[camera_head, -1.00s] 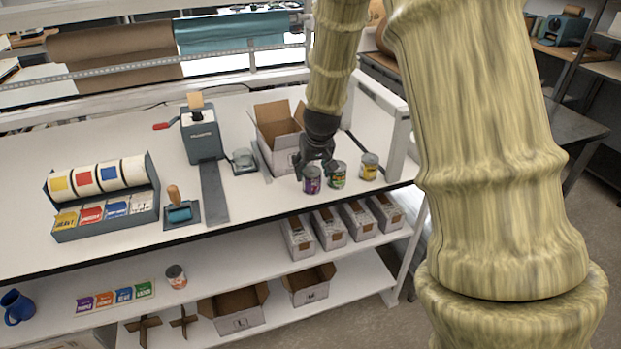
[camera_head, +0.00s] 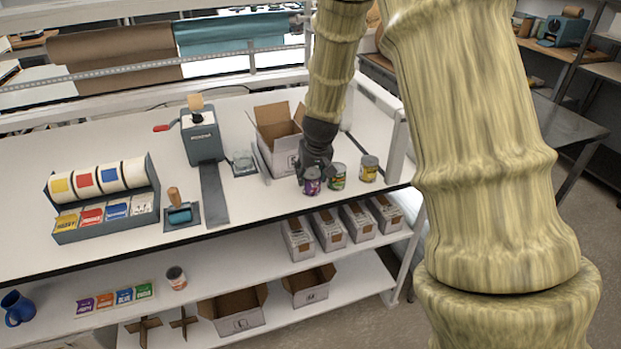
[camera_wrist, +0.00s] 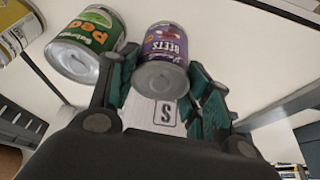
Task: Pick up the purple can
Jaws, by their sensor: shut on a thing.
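The purple can (camera_head: 312,181), labelled beets, stands at the left end of a short row of cans on the white table. In the wrist view the purple can (camera_wrist: 163,62) sits between the two green-padded fingers of my gripper (camera_wrist: 165,88). My gripper (camera_head: 313,170) is shut on it in the head view, with the fingers around its sides. I cannot tell whether the can is touching the table.
A green pea can (camera_head: 338,176) stands just right of the purple can, close to a finger, and a yellow can (camera_head: 369,168) stands beyond it. An open cardboard box (camera_head: 266,152) is just behind. The table's front edge is close; clear table lies left of the cans.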

